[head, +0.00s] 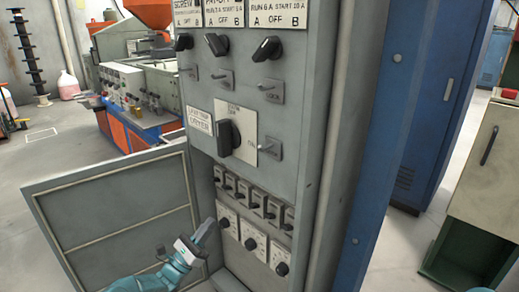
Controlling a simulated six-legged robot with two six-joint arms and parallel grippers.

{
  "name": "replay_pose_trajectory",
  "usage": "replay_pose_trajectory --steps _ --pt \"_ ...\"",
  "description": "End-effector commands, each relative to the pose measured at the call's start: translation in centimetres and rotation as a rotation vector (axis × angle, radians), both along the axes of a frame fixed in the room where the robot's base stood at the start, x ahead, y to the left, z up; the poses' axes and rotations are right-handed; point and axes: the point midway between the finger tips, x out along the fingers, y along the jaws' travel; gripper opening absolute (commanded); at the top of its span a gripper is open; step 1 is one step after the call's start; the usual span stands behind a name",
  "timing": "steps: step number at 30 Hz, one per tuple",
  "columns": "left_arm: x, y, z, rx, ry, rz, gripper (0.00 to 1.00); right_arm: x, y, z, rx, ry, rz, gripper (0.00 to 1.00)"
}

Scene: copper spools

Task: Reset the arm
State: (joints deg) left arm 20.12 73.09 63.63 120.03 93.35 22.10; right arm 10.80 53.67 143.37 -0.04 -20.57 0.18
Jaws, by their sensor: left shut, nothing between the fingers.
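My left gripper (207,229) is low in the head view, left of centre, with its teal arm coming in from the lower left. Its fingers are together and nothing shows between them. It is in front of the lower opening of a grey control cabinet (308,150), close to the dials (250,244) and small switches (245,190) there. I cannot tell whether it touches the panel. My right gripper does not show.
The cabinet's open grey door (110,190) stands at the left, behind my arm. Large black rotary switches (228,137) stick out above the opening. A blue cabinet (425,100) stands at the right. An orange and blue machine (130,95) is at the back left.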

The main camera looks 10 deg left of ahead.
Motion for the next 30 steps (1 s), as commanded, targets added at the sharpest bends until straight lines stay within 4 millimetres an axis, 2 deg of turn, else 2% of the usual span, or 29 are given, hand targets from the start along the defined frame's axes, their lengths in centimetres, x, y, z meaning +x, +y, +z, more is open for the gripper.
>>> replay_pose_trajectory --steps 1,2,4,6,8,9,11,13,14,15,17,18,21,24,25,28,30 --pt "-0.5 -1.7 1.4 0.003 0.004 -0.041 0.0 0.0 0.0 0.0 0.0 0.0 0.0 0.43" --pt "-1.2 -3.1 1.1 0.018 0.027 -0.088 0.0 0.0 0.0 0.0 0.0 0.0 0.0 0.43" --pt "-3.2 -6.8 -0.8 0.098 0.118 -0.206 0.0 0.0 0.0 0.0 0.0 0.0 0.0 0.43" --pt "-5.8 -10.5 -3.6 0.218 0.223 -0.321 0.0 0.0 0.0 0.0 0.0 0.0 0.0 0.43" --pt "-8.7 -13.3 -6.3 0.338 0.304 -0.419 0.0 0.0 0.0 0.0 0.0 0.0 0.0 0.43" --pt "-11.0 -14.8 -8.2 0.426 0.35 -0.483 0.0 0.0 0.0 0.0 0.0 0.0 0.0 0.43" --pt "-14.8 -16.6 -10.9 0.568 0.403 -0.58 0.0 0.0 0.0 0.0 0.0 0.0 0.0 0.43" --pt "-19.8 -17.8 -14.1 0.745 0.441 -0.692 0.0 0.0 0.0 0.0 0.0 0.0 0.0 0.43" --pt "-22.0 -18.0 -15.3 0.825 0.447 -0.739 0.0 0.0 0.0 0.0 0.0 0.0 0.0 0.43" --pt "-25.0 -18.0 -17.0 0.936 0.446 -0.803 0.0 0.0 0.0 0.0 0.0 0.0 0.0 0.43" --pt "-29.6 -17.5 -19.2 1.111 0.415 -0.896 0.0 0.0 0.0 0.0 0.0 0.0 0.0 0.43" --pt "-32.5 -16.7 -20.6 1.234 0.373 -0.957 0.0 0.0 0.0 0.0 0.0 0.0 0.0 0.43" --pt "-38.8 -13.7 -23.5 1.546 0.18 -1.083 0.0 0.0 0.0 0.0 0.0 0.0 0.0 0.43" --pt "-42.0 -11.2 -25.1 1.776 -0.074 -1.127 0.0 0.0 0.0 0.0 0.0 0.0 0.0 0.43" --pt "-42.4 -10.6 -25.4 1.827 -0.147 -1.127 0.0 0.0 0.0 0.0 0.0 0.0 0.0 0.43" --pt "-42.9 -9.7 -26.0 1.958 -0.39 -1.089 0.0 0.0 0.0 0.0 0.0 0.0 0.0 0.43" --pt "-42.4 -9.5 -26.2 2.031 -0.547 -1.029 0.0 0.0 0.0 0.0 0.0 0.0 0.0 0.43"
